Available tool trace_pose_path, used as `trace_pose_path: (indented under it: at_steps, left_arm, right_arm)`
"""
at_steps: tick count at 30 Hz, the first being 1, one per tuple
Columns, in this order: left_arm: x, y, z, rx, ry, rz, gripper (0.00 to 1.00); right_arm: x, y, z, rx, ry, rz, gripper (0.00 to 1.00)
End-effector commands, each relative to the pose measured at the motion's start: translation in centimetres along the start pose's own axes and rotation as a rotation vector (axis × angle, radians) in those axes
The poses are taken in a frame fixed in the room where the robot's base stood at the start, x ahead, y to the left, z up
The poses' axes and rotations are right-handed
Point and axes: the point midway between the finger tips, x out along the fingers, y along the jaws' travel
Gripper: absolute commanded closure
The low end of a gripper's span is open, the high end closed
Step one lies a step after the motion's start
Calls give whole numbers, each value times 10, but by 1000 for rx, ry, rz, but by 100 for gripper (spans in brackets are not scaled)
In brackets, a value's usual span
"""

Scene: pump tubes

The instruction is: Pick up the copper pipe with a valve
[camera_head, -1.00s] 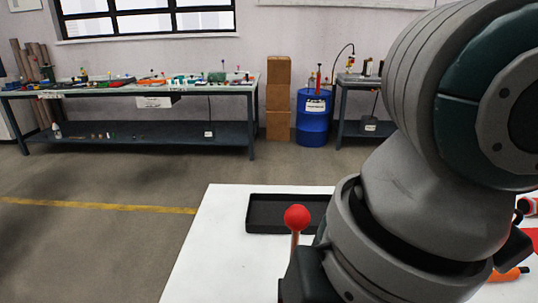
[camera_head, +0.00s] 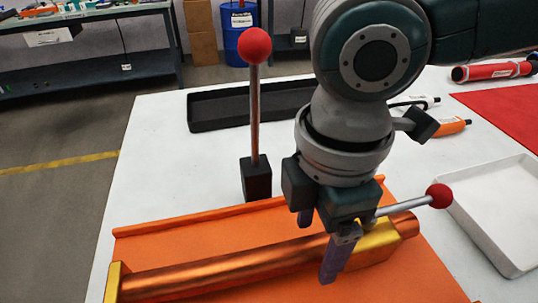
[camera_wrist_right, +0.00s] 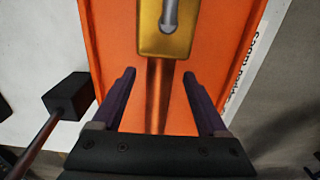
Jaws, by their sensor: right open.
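The copper pipe (camera_head: 225,271) lies along an orange tray (camera_head: 425,283) on the white table. Its brass valve body (camera_head: 374,243) is at the right end, with a grey lever ending in a red ball (camera_head: 439,195). In the right wrist view the pipe (camera_wrist_right: 157,92) runs between the fingers, below the brass valve (camera_wrist_right: 165,35). My right gripper (camera_head: 318,245) is open above the pipe, just left of the valve, its purple fingers (camera_wrist_right: 159,100) on either side of the pipe. Whether the fingers touch the pipe, I cannot tell. My left gripper is not in view.
A black block with an upright rod and red ball (camera_head: 254,46) stands behind the orange tray. A black tray (camera_head: 222,110) lies at the back, a white tray (camera_head: 490,237) at the right. A red tool (camera_head: 492,71) and orange-handled tool (camera_head: 452,126) lie back right.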

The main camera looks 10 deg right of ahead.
Motion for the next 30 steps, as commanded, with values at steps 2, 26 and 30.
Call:
trace_pose_path:
  at_steps: [2,26,30]
  left_arm:
    - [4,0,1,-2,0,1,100]
    - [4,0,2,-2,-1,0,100]
    - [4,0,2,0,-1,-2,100]
  right_arm:
    - [12,-1,0,-1,0,-2,23]
    - [16,-1,0,0,1,-1,79]
    - [16,-1,0,0,1,-1,94]
